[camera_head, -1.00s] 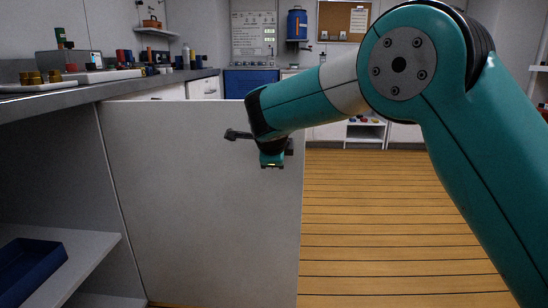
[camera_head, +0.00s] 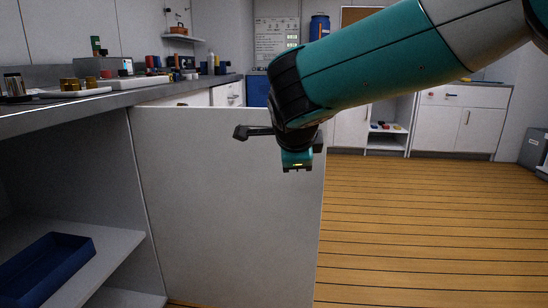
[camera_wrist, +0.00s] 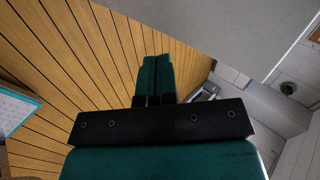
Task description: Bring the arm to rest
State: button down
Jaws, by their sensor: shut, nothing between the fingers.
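My arm reaches in from the upper right of the head view, its forearm running down to the left. My gripper (camera_head: 297,163) hangs in front of the grey door panel (camera_head: 225,210), near its upper right edge. In the wrist view the two teal fingers of my gripper (camera_wrist: 155,62) lie side by side, shut, with nothing between them. The panel also shows in the wrist view (camera_wrist: 225,25), off to the upper right of the fingertips. I cannot tell from the head view how far the gripper is from the panel.
The panel stands open beside a cabinet with a blue tray (camera_head: 45,265) on its shelf. A grey counter (camera_head: 120,98) with jars and small items runs along the left. Clear wooden floor (camera_head: 420,220) lies to the right. White cabinets (camera_head: 460,120) stand at the back.

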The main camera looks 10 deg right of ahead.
jog(key=s+d+f+n+g+y, duration=0.2)
jog(key=s+n+g, duration=0.1)
jog(key=s+n, duration=0.7)
jog(key=s+d+f+n+g+y, duration=0.1)
jog(key=s+f+n+g+y, duration=0.15)
jog(key=s+n, duration=0.75)
jog(key=s+d+f+n+g+y, duration=0.25)
jog(key=s+n, duration=0.35)
jog(key=s, duration=0.7)
notch_tip(320, 180, up, 39)
jog(key=h+p, duration=0.1)
jog(key=p, duration=3.7)
jog(key=shift+w+a+g, duration=0.3)
jog(key=shift+w+a, duration=0.05)
jog(key=shift+w, duration=0.05)
jog(key=shift+f, duration=0.1)
